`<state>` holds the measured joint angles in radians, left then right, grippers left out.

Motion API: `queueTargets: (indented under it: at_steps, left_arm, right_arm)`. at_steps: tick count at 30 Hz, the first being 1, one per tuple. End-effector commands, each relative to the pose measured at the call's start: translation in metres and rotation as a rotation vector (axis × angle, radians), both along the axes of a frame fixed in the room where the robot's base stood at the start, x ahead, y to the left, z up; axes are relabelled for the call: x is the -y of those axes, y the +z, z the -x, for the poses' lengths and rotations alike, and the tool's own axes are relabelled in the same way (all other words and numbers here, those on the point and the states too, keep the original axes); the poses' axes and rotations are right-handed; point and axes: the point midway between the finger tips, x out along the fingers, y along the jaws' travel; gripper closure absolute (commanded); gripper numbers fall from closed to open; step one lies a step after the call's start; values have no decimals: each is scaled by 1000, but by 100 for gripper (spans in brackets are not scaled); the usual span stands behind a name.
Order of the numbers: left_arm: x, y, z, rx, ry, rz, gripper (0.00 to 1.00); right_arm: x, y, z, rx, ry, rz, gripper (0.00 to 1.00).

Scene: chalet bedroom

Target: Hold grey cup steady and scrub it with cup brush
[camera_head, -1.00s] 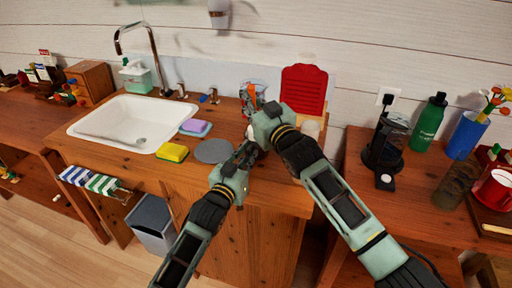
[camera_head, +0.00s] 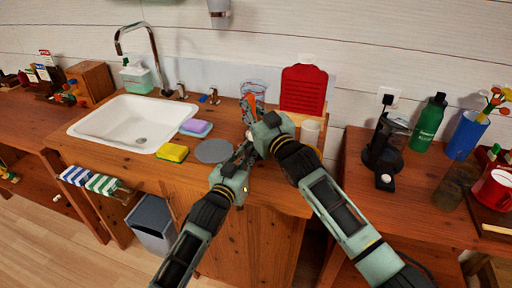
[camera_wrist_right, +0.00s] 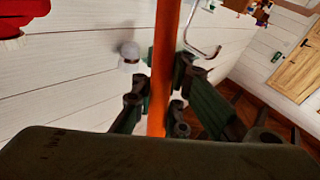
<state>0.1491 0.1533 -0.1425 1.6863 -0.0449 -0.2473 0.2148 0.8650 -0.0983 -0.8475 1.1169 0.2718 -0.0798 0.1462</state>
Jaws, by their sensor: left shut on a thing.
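My right gripper (camera_head: 252,118) is above my left gripper at the counter's front right. It is shut on the orange handle of the cup brush (camera_head: 250,102); in the right wrist view the orange handle (camera_wrist_right: 162,65) runs upright between the fingers. The brush head is hidden. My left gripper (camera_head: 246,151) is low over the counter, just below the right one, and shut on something. The grey cup is not clearly visible; only a small pale patch shows between the two grippers, and I cannot tell whether brush and cup touch.
A grey round mat (camera_head: 214,151) lies left of the grippers. Beyond it are a yellow sponge (camera_head: 173,153), a purple sponge (camera_head: 196,126) and the white sink (camera_head: 128,122). A red board (camera_head: 303,90) and pale cup (camera_head: 311,130) stand close behind my right arm.

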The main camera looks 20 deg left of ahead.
Motion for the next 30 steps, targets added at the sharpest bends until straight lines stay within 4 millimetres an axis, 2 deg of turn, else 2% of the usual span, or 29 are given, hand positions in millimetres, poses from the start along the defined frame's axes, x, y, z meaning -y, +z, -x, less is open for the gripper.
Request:
queueTargets:
  at_steps: [1,13,30]
  left_arm:
    - [0,2,-1,4,1,1,100]
    - [0,2,-1,5,0,1,100]
    - [0,2,0,4,0,0,100]
  right_arm:
    - [-2,-10,1,-21,3,5,100]
    - [-1,-5,-9,-13,4,2,100]
    - [1,52,-10,-5,1,1,100]
